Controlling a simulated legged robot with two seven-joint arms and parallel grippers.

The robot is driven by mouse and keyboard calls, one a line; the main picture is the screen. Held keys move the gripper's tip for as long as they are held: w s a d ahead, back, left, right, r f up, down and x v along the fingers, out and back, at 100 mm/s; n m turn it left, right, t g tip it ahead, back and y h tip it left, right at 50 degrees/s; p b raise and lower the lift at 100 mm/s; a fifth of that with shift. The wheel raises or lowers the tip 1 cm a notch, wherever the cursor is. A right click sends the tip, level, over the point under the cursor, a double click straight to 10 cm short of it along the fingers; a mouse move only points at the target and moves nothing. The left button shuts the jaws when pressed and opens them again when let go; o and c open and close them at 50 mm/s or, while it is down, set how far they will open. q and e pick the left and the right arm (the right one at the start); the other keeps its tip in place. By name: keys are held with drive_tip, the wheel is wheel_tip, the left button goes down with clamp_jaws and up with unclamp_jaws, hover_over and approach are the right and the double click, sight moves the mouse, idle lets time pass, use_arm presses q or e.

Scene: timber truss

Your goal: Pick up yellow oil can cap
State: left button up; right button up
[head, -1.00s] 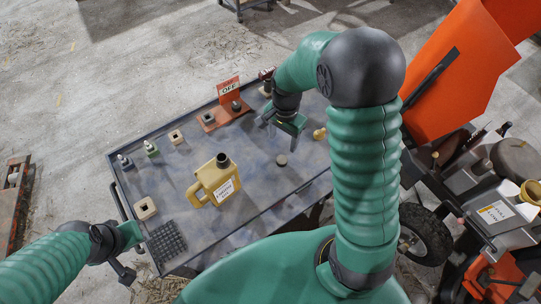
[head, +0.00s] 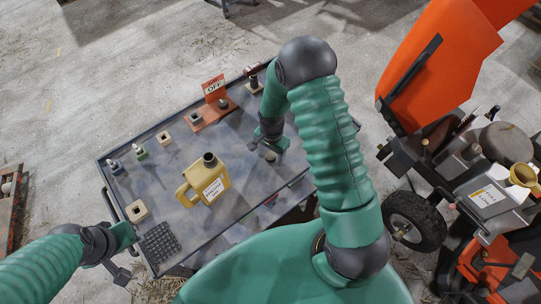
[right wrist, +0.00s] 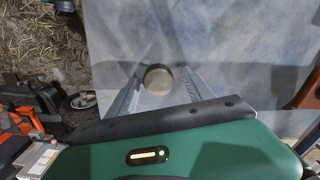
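A small round cap (head: 270,156) lies on the grey table top, close to its front edge. It looks dull brown-grey on top. My right gripper (head: 267,146) is right at it, pointing down. In the right wrist view the cap (right wrist: 158,79) sits between the two spread fingers (right wrist: 158,92), which look apart from it. The right gripper is open and empty. A yellow oil can (head: 207,182) with a dark top on its spout stands left of the cap. My left gripper (head: 126,254) is at the table's left front corner, and its finger opening is unclear.
Square blocks (head: 136,211), small bottles (head: 140,152) and an orange stand with an OFF sign (head: 212,107) are along the table's left and back. A black mat (head: 160,242) lies at the front left corner. An orange machine (head: 440,70) stands right of the table.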

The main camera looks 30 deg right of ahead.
sight(271, 154)
drive_tip(key=shift+d, duration=0.15)
drive_tip(key=c, duration=0.5)
drive_tip(key=shift+s+a+r, duration=0.1)
drive_tip(key=shift+a, duration=0.15)
drive_tip(key=c, duration=0.5)
drive_tip(key=shift+a, duration=0.2)
clamp_jaws()
use_arm(q)
drive_tip(key=shift+a, duration=0.25)
drive_tip(key=shift+d, duration=0.1)
use_arm(e)
drive_tip(key=shift+d, duration=0.15)
